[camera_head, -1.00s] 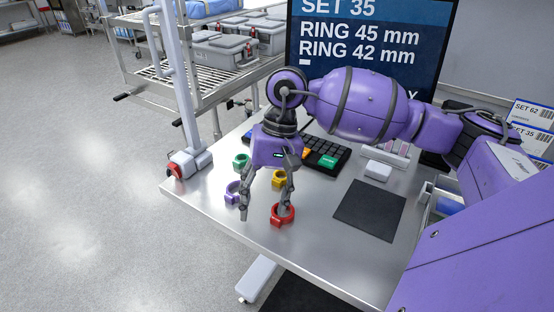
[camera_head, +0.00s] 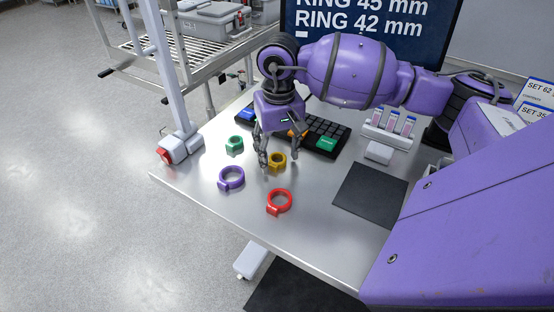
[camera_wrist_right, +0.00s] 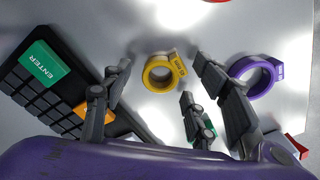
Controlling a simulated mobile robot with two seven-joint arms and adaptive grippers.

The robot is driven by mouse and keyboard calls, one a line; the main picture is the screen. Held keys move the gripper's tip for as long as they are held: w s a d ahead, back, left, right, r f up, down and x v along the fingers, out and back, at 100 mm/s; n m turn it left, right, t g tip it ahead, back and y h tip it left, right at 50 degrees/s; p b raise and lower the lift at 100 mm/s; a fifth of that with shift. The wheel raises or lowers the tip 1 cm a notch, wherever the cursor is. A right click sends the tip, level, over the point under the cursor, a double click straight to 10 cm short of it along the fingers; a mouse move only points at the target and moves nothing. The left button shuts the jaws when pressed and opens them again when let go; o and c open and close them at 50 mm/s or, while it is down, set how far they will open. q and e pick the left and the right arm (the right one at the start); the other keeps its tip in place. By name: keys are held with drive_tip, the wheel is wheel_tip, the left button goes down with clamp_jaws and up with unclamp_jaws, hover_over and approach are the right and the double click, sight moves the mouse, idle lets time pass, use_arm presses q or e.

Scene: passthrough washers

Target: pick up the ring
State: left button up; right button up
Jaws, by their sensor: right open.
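Several rings with small tabs lie on the steel table: a yellow ring (camera_head: 278,153), a purple ring (camera_head: 220,182), a red ring (camera_head: 270,208) and a green ring (camera_head: 234,137). My right gripper (camera_head: 279,168) points down with its fingers apart and empty, at the yellow ring. In the right wrist view the yellow ring (camera_wrist_right: 149,80) shows between the spread fingertips (camera_wrist_right: 158,68). The purple ring (camera_wrist_right: 273,80) lies right of the fingers there. The green ring is mostly hidden behind a finger in that view. My left gripper is not in view.
A black keypad (camera_head: 325,130) with coloured keys lies close behind and right of the gripper; it also shows in the wrist view (camera_wrist_right: 37,95). A monitor (camera_head: 420,45) stands behind. The table's front is clear.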

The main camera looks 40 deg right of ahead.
drive_tip(key=shift+s+f, duration=0.1)
drive_tip(key=shift+f, duration=0.1)
drive_tip(key=c, duration=0.9)
drive_tip(key=shift+r, duration=0.1)
drive_tip(key=shift+r, duration=0.25)
wheel_tip(320, 180, up, 2)
drive_tip(key=s+a+r, duration=0.2)
drive_tip(key=a+r, duration=0.1)
drive_tip(key=a, duration=0.1)
drive_tip(key=s+a+r+b, duration=0.1)
drive_tip(key=s+a+r, duration=0.1)
drive_tip(key=a+r, duration=0.2)
drive_tip(key=s+a+r, duration=0.3)
drive_tip(key=a, duration=0.1)
drive_tip(key=shift+a+r+b, duration=0.1)
drive_tip(key=shift+r+b, duration=0.05)
drive_tip(key=shift+b, duration=0.25)
